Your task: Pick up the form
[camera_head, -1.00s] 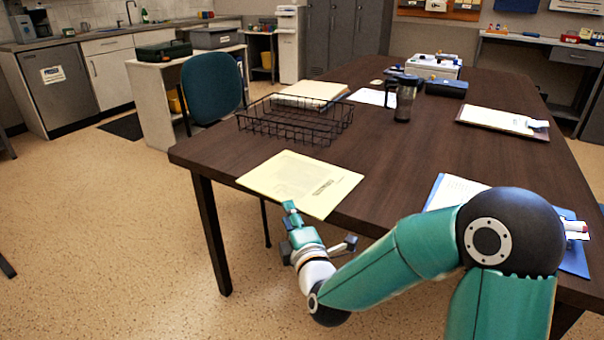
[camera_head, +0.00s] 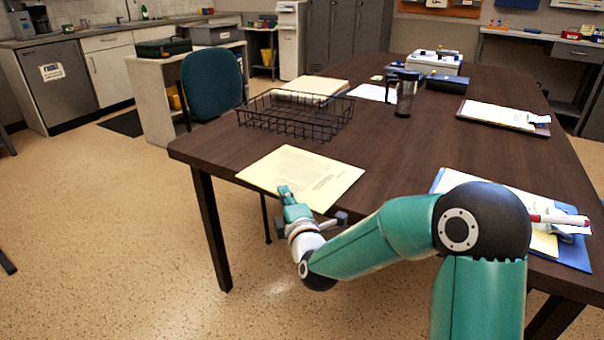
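The form, a pale yellow sheet (camera_head: 298,172) with a block of print, lies flat at the near left edge of the dark table (camera_head: 400,150). Its near corner reaches out to the table's front edge. My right gripper (camera_head: 285,196) is at the form's near edge, in front of the table edge. Its visible fingertip overlaps the sheet in the picture. Whether it touches the form, and where the second finger is, I cannot tell. My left gripper is not in view.
A black wire tray (camera_head: 295,118) stands just behind the form. A blue clipboard with papers (camera_head: 575,256) lies at the right, partly behind my arm. Mid-table is clear.

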